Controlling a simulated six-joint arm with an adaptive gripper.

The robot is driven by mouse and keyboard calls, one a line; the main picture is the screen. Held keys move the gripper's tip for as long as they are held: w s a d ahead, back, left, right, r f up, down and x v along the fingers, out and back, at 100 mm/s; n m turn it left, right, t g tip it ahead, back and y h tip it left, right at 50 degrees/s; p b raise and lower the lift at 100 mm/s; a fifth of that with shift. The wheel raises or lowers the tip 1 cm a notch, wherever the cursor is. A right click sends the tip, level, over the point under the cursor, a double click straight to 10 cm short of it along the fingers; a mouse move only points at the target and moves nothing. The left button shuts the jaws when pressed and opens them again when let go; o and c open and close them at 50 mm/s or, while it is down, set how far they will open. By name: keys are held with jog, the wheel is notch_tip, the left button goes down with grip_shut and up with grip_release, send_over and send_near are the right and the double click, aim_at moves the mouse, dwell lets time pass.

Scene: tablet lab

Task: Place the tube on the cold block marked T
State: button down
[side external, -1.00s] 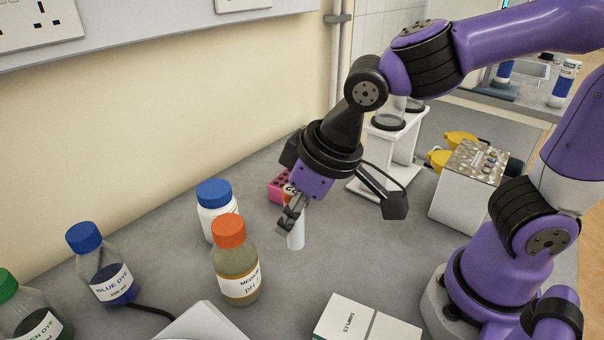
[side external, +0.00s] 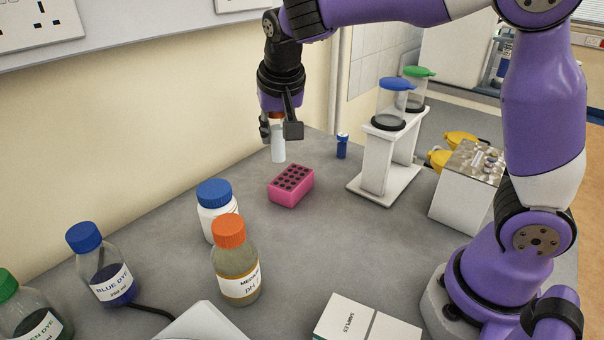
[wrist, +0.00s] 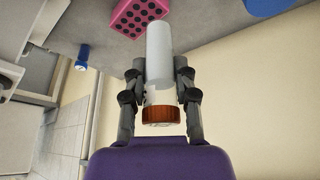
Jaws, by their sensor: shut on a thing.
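The tube (side external: 278,150) is pale with an orange-brown cap, which shows clearly in the wrist view (wrist: 160,50). My gripper (side external: 279,128) is shut on it near the cap; both fingers flank the tube in the wrist view (wrist: 158,88). The tube hangs nearly upright above the bench, behind and a little left of the pink block in the side view. The pink block (side external: 290,196) has rows of dark holes and sits on the bench; it also shows at the top of the wrist view (wrist: 138,16). No letter T is readable on it.
A white blue-capped bottle (side external: 216,215) and an orange-capped medium bottle (side external: 236,267) stand to the left.

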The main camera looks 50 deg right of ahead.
jog(key=shift+w+d+f, duration=0.45)
jog(key=shift+d+f, duration=0.65)
jog(key=shift+f, duration=0.3)
jog(key=shift+w+d+f, duration=0.45)
jog(key=shift+d+f, duration=0.6)
jog(key=shift+f, duration=0.3)
jog(key=shift+w+d+f, duration=0.45)
jog(key=shift+d+f, duration=0.65)
jog(key=shift+f, duration=0.3)
jog(key=shift+f, duration=0.15)
jog(key=c, duration=0.6)
grip_release()
jog(key=shift+c, duration=0.2)
